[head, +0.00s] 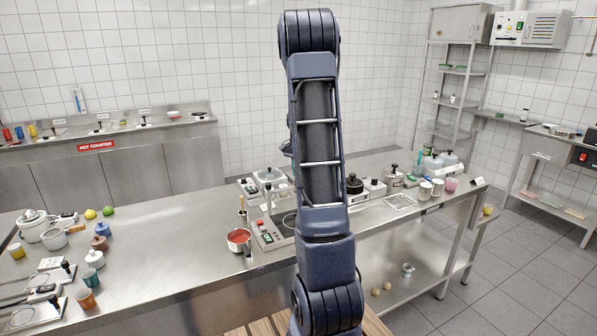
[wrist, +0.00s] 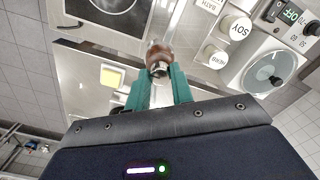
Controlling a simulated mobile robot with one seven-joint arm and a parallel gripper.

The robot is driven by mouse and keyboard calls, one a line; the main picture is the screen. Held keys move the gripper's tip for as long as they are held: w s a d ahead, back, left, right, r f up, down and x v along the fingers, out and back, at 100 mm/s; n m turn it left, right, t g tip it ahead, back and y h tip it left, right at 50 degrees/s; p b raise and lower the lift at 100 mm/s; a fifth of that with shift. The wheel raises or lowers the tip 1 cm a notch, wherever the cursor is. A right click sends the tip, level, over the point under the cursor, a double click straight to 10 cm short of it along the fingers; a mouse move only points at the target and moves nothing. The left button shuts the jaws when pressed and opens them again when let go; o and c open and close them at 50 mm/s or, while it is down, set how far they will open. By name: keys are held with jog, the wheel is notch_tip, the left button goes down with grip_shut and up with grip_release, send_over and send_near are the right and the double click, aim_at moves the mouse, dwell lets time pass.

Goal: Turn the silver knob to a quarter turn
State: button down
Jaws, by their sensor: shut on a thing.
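In the wrist view my gripper (wrist: 160,80) has two teal fingers, shut on a small round knob (wrist: 158,67). The knob's near part looks silver and shiny, with a brownish part just beyond it. Its turn angle cannot be read, and the fingertips partly cover it. In the head view my arm stands upright in the middle and hides both the gripper and the knob.
In the head view a red-filled saucepan (head: 239,236) stands left of my arm; the steel counter (head: 165,250) farther left is clear.

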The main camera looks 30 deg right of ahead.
jog(key=c, duration=1.2)
grip_release()
notch_tip(320, 180, up, 11)
jog(key=s+a+r+n+t, duration=0.1)
jog(key=s+a+r+n, duration=0.2)
jog(key=s+a, duration=0.45)
jog(key=s+a+r+n+t, duration=0.1)
jog(key=s+a+r+n, duration=0.2)
jog(key=s+a, duration=0.4)
jog(key=s+a+f+n+t, duration=0.1)
jog(key=s+a+n, duration=0.1)
jog(key=s, duration=0.7)
jog(key=s+a+f+n+t, duration=0.1)
jog(key=s+a+f+n, duration=0.1)
jog(key=s, duration=0.7)
jog(key=a+n, duration=0.1)
jog(key=a, duration=0.1)
jog(key=shift+a+t, duration=0.3)
jog(key=shift+a, duration=0.1)
